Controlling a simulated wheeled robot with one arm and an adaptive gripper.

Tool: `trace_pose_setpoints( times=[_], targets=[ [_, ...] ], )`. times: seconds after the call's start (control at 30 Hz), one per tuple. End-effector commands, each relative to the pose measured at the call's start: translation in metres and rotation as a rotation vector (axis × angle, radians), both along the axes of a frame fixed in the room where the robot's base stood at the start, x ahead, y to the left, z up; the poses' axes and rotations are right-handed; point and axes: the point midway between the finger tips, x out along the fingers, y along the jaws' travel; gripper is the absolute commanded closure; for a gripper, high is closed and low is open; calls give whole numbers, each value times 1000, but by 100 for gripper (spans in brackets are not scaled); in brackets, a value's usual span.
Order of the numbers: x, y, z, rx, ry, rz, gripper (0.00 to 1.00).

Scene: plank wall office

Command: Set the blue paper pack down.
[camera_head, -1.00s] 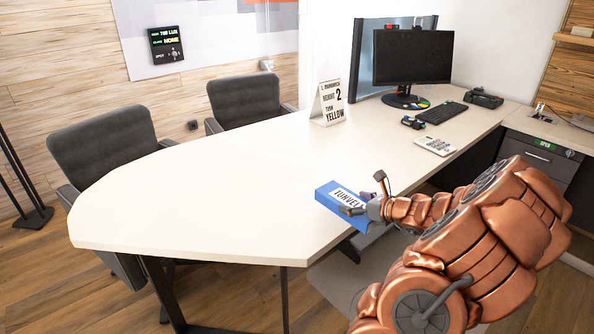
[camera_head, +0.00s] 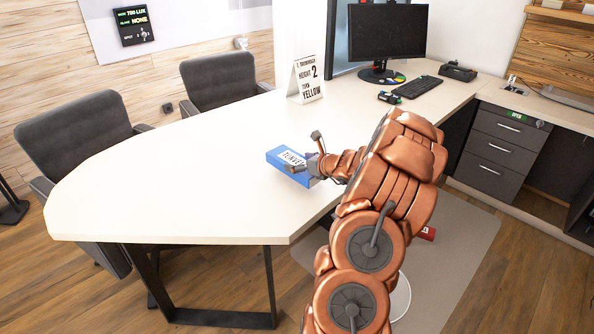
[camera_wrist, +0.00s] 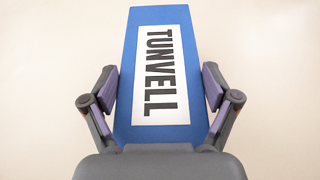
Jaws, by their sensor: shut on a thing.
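The blue paper pack (camera_head: 291,166) with a white TUNVELL label is over the cream desk (camera_head: 190,190), near its front edge, in the head view. In the wrist view the pack (camera_wrist: 188,75) lies lengthwise between the two fingers, its label facing the camera. My gripper (camera_head: 308,160) is shut on the pack's near part; it also shows in the wrist view (camera_wrist: 158,95). The pack looks level and close to the desktop, but I cannot tell whether it touches. My arm hides part of the desk to the right of the pack.
A folded sign card (camera_head: 307,80) stands behind the pack. The monitor (camera_head: 386,32), keyboard (camera_head: 418,87) and a dark device (camera_head: 457,71) are farther back. Two grey chairs (camera_head: 75,140) line the far left side. The desktop left of the pack is clear.

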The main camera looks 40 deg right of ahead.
Motion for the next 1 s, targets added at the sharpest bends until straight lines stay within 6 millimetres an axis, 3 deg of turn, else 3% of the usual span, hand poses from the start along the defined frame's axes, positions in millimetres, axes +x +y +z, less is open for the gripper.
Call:
trace_pose_setpoints(
  times=[0.03, 0.3, 0.77, 0.8, 0.9, 1.0],
  targets=[
    [8, 2, 0, -1, 0, 5, 68],
    [6, 1, -32, 1, 2, 2, 68],
    [6, 1, -38, 1, -1, 2, 68],
    [6, 1, -39, 0, 0, 2, 12],
    [6, 1, -38, 0, 0, 2, 2],
    [6, 1, -38, 0, 0, 2, 0]
  ],
)
